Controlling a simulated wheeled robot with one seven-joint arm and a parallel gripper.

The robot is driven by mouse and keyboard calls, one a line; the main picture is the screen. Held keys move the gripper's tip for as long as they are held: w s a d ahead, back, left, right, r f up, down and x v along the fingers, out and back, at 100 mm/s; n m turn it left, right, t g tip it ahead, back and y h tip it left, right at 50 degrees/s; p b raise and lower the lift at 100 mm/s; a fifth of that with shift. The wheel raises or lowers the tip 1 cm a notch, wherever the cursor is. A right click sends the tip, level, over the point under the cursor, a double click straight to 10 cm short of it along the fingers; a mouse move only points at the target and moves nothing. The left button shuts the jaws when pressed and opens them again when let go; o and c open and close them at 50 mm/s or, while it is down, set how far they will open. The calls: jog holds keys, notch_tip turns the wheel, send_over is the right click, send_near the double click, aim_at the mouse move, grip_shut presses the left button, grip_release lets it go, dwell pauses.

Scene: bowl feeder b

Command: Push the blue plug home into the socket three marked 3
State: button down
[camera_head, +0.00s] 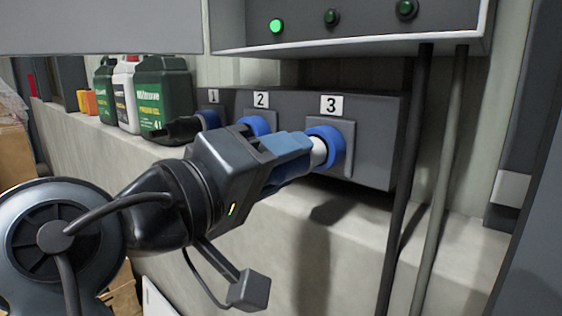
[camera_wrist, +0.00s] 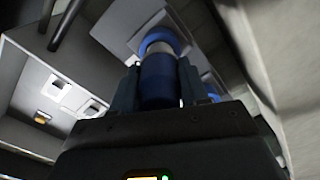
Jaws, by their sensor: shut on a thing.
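The blue plug (camera_wrist: 158,80) is between the fingers of my gripper (camera_wrist: 158,88), which is shut on it. In the head view my gripper (camera_head: 290,148) reaches from the left to the socket marked 3 (camera_head: 338,142), a blue ring on a grey box. The plug's pale front part (camera_head: 319,151) shows between the fingers and the blue ring, in line with the opening. Its tip is at or inside the ring; how deep it sits I cannot tell. In the wrist view the blue ring (camera_wrist: 160,38) lies straight ahead of the plug.
Sockets marked 1 (camera_head: 209,118) and 2 (camera_head: 257,126) are to the left; a black plug (camera_head: 184,130) is at socket 1. Cans (camera_head: 163,97) stand on the ledge. A panel with lamps (camera_head: 345,30) is above.

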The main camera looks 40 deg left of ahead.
jog(key=shift+w+p, duration=0.75)
jog(key=shift+w, duration=0.4)
dwell(3.6)
jog(key=shift+w+r, duration=0.15)
dwell(0.8)
